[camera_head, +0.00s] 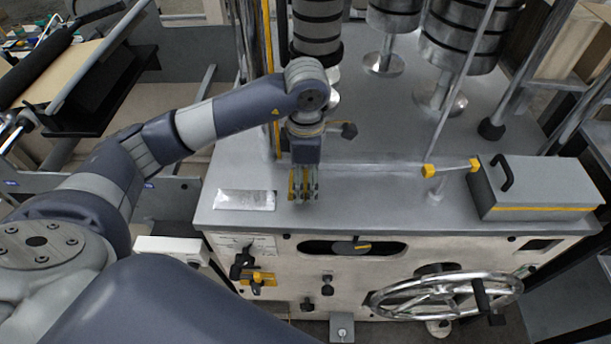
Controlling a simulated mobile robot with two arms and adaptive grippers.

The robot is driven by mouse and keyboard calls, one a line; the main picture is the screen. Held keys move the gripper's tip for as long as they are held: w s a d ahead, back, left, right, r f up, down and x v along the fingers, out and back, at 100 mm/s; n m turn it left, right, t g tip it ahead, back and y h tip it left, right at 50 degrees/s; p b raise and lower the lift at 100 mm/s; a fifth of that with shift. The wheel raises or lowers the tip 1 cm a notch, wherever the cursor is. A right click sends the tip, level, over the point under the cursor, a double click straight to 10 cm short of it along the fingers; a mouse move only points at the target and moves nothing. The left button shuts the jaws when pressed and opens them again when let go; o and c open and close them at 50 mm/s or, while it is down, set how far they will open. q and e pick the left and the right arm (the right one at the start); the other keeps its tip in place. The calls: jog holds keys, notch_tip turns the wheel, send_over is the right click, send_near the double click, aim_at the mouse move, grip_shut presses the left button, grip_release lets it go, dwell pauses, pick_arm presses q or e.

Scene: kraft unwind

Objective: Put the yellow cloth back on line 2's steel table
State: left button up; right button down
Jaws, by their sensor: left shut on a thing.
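My left gripper (303,190) points down over the front part of a grey tabletop (375,200), left of its middle. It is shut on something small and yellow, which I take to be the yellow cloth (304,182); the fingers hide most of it. I cannot tell whether the yellow thing touches the tabletop. No other cloth is plain to see. I cannot tell whether this tabletop is line 2's steel table. My right gripper is not in view.
A shiny flat plate (245,200) lies left of the gripper. A grey toolbox (535,188) and a yellow-ended tool (450,169) are at the right. Banded cylinders (318,30) stand behind. A handwheel (445,295) is on the front panel.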

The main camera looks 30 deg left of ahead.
aim_at(306, 176)
pick_arm(q)
jog(key=shift+w+a, duration=0.3)
jog(key=shift+w, duration=0.3)
jog(key=shift+f+p, duration=0.35)
notch_tip(306, 176, down, 2)
jog(key=shift+p, duration=0.7)
jog(key=shift+f, duration=0.4)
jog(key=shift+f+b, duration=0.3)
jog(key=o, duration=1)
jog(key=shift+r, duration=0.1)
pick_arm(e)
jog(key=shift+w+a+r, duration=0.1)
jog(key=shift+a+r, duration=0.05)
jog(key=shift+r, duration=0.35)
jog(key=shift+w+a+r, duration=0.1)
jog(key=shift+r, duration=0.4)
pick_arm(q)
jog(key=shift+r, duration=0.1)
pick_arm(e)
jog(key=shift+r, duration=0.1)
